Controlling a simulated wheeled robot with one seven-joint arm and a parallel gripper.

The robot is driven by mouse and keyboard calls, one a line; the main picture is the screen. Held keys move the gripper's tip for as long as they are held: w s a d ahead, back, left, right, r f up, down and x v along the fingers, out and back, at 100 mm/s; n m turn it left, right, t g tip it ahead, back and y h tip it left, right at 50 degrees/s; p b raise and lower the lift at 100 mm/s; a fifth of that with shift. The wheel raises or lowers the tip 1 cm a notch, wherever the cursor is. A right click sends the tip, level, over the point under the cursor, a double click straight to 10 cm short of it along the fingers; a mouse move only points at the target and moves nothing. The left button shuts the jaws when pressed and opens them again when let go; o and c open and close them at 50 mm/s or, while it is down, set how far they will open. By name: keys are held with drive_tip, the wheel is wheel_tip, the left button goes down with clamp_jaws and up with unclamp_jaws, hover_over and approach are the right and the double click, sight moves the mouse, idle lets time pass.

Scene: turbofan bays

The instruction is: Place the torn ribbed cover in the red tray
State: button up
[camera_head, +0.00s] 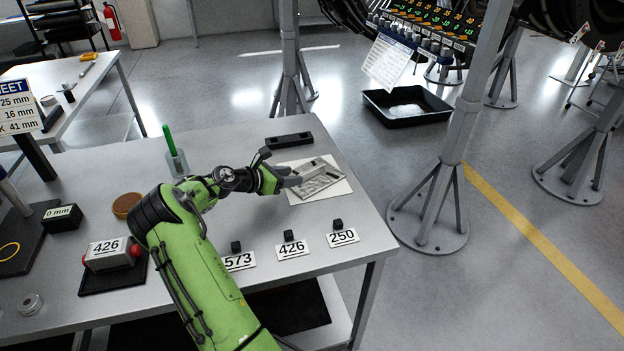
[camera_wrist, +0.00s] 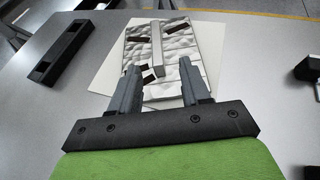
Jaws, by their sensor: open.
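A silver-grey, puckered panel with a pale bar across it and dark gaps, which looks like the torn ribbed cover (camera_head: 318,181), lies on a white sheet (camera_head: 341,187) near the right end of the workbench. It also shows in the wrist view (camera_wrist: 178,50), flat on the sheet. My gripper (camera_head: 287,179) is at the cover's left edge in the head view. In the wrist view, the two fingers of my gripper (camera_wrist: 160,75) are apart, over the cover's near edge, with nothing held. Whether the fingertips touch the cover, I cannot tell. No red tray shows in either view.
A black slotted block (camera_head: 289,140) lies behind the sheet. Number cards (camera_head: 293,249) with small black blocks stand along the front edge. A green pen in a holder (camera_head: 176,162) and a brown round dish (camera_head: 126,205) are left. A black tray (camera_head: 408,106) is on the floor.

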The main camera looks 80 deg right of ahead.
sight(304, 173)
drive_tip(key=b+x, duration=0.1)
drive_tip(key=x, duration=0.4)
drive_tip(key=shift+d, duration=0.35)
drive_tip(key=shift+a+r, duration=0.1)
drive_tip(key=shift+c, duration=0.5)
clamp_jaws()
